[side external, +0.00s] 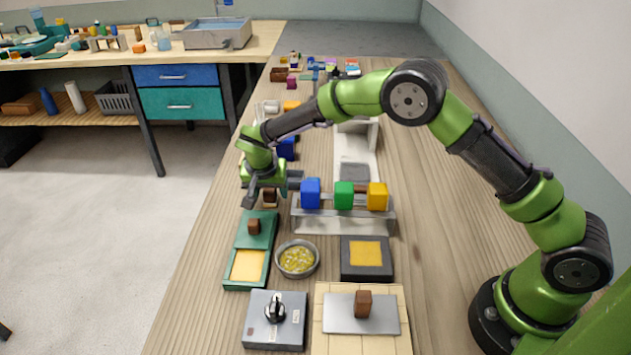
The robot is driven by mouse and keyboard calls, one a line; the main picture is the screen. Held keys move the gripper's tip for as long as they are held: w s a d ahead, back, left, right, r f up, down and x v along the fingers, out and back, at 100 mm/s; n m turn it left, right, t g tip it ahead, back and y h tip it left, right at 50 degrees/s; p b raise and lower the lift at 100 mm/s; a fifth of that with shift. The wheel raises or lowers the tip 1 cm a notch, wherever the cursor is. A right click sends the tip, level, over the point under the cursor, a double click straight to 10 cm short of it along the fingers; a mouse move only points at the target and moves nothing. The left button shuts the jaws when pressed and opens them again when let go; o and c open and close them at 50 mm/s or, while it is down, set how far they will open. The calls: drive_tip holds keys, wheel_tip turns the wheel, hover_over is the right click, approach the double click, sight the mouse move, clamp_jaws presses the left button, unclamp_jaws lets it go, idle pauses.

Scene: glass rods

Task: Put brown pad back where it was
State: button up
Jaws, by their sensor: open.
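Small brown blocks show in several places, and I cannot tell which is the brown pad. One brown block (254,227) stands on the green lid-like panel (265,238) of a green tray with a yellow inside (249,266). Another brown block (363,303) stands on a grey plate (340,316) on a light wooden board (330,345). A third brown piece (270,197) is close beside my gripper, partly hidden. My gripper (252,200) points down at the left edge of the bench, behind the green tray. It is open, and I see nothing held between the fingers.
A grey rack (345,213) holds blue (311,193), green (344,195) and yellow (377,196) blocks right of my gripper. A bowl of yellow bits (297,259), a dark tray with a yellow square (366,254) and a grey knob box (262,332) stand in front. Bench right is clear.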

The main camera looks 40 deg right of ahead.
drive_tip(key=s+r+y, duration=0.1)
drive_tip(key=s+r, duration=0.3)
drive_tip(key=r, duration=0.5)
drive_tip(key=s+r, duration=0.3)
drive_tip(key=r, duration=0.5)
drive_tip(key=s+d+r+n+t+y, duration=0.1)
drive_tip(key=s+d+r, duration=0.2)
drive_tip(key=s, duration=0.2)
drive_tip(key=s+d+r+n+y, duration=0.1)
drive_tip(key=s+d+r, duration=0.2)
drive_tip(key=s+r, duration=0.15)
drive_tip(key=s+d+f+n+t+y, duration=0.1)
drive_tip(key=s+d+n+t+y, duration=0.1)
drive_tip(key=s, duration=1.3)
drive_tip(key=shift+s+d+f+n+t, duration=0.2)
drive_tip(key=shift+s+d+n+t, duration=0.2)
drive_tip(key=shift+n+t, duration=0.1)
drive_tip(key=shift+c, duration=0.2)
